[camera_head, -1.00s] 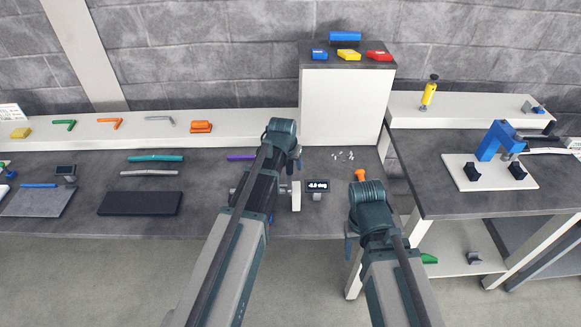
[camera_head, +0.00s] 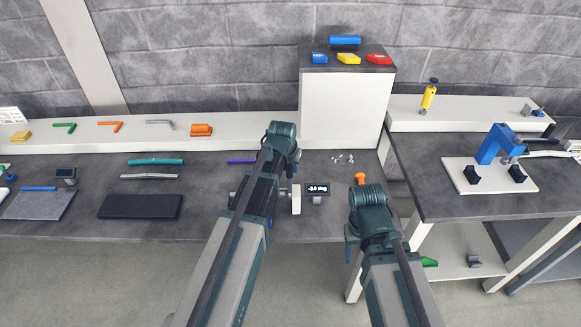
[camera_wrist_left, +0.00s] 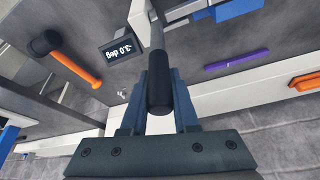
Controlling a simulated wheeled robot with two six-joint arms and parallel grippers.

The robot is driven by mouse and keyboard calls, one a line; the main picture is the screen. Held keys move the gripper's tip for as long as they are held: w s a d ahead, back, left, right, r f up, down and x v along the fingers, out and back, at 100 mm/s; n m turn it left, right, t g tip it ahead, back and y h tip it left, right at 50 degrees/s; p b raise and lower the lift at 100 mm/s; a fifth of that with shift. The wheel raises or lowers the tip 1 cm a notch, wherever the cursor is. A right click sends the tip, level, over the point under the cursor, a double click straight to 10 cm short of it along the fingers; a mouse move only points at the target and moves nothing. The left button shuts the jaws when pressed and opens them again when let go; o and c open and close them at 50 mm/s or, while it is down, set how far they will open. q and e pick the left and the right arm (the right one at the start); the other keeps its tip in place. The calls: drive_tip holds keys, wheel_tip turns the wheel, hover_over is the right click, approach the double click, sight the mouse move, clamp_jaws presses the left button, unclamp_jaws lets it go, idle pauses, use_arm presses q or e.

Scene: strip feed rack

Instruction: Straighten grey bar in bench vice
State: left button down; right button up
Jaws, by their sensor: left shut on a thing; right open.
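In the left wrist view, my left gripper (camera_wrist_left: 160,78) is shut on a black cylindrical sleeve (camera_wrist_left: 160,95) at the end of a grey bar (camera_wrist_left: 156,32). The bar runs up from the sleeve to the white jaw of the vice (camera_wrist_left: 143,12). The vice jaw also shows in the head view (camera_head: 296,199), right of my left forearm, which hides the grip and the bar. A small display (camera_wrist_left: 121,50) beside the vice reads -3.0 deg. My right gripper (camera_head: 350,246) is open in front of the bench's right end; its fingertips are mostly hidden by its wrist.
A hammer with an orange handle (camera_wrist_left: 75,65) is close to the display. A dark mat (camera_head: 140,206), a teal bar (camera_head: 155,161) and another grey bar (camera_head: 149,177) lie on the bench at left. A white cabinet (camera_head: 342,108) stands behind. Small metal bits (camera_head: 343,159) lie near it.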

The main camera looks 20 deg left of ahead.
idle(0.8)
use_arm(q)
drive_tip(key=shift+w+a+f+g+p, duration=0.1)
drive_tip(key=shift+w+a+g+p, duration=0.1)
drive_tip(key=shift+w+g, duration=0.3)
drive_tip(key=shift+w+a+g+p, duration=0.1)
drive_tip(key=shift+w+g+p, duration=0.1)
drive_tip(key=shift+w+g, duration=0.3)
drive_tip(key=c, duration=0.7)
unclamp_jaws()
drive_tip(key=shift+o, duration=0.2)
